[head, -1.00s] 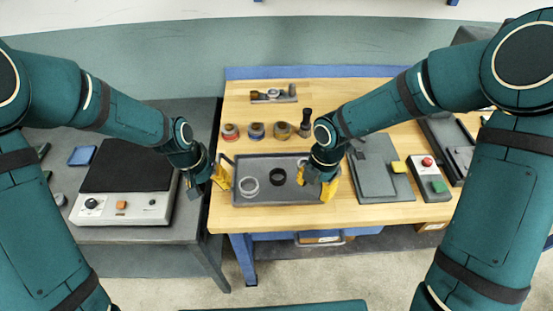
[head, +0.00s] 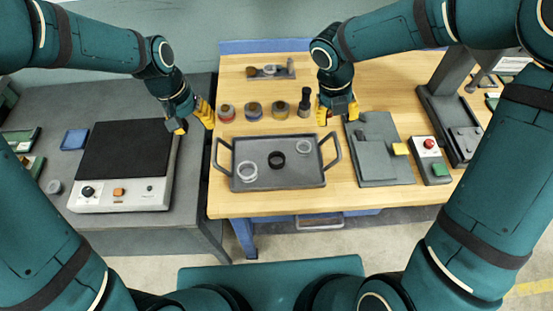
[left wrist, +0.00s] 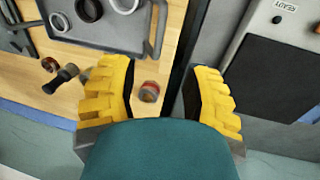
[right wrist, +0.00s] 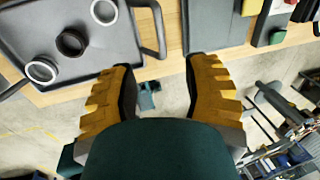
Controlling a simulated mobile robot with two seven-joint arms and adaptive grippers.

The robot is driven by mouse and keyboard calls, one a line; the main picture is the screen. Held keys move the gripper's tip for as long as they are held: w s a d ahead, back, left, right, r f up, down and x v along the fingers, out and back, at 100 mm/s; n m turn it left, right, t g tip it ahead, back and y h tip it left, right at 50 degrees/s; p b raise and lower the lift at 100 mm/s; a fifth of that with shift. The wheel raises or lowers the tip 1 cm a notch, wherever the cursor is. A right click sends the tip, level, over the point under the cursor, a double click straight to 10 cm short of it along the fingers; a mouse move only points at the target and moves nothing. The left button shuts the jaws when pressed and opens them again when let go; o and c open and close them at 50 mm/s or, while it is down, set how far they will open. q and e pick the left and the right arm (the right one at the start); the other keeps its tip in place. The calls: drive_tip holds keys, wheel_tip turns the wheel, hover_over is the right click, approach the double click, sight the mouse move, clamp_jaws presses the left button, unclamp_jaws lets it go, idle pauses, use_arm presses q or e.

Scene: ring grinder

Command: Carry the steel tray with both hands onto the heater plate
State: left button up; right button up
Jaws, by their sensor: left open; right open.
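The dark steel tray (head: 300,178) lies flat on the wooden table, with a raised handle at each end. It carries two light grey rings and a black ring (right wrist: 71,43). The heater plate (head: 125,150), a white unit with a black top, stands on the grey bench at the left. My left gripper (head: 192,120) is open and empty, behind and left of the tray's left handle, near the gap between bench and table. My right gripper (head: 337,110) is open and empty behind the tray's right handle. Neither gripper touches the tray.
Several small jars (head: 254,111) stand in a row behind the tray, beside a dark upright tool (head: 304,102). A grey fixture plate (head: 380,160) and a box with a red button (head: 430,160) lie to the right. A narrow gap separates bench and table.

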sight(214, 150)
use_arm(q)
drive_tip(key=f, duration=0.4)
drive_tip(key=d+f, duration=0.1)
drive_tip(key=f, duration=0.3)
drive_tip(key=d+f, duration=0.1)
drive_tip(key=f, duration=0.3)
drive_tip(key=shift+d+f, duration=0.15)
drive_tip(key=shift+d, duration=0.05)
use_arm(e)
drive_tip(key=x, duration=1.2)
drive_tip(key=shift+f, duration=0.3)
use_arm(q)
clamp_jaws()
use_arm(e)
clamp_jaws()
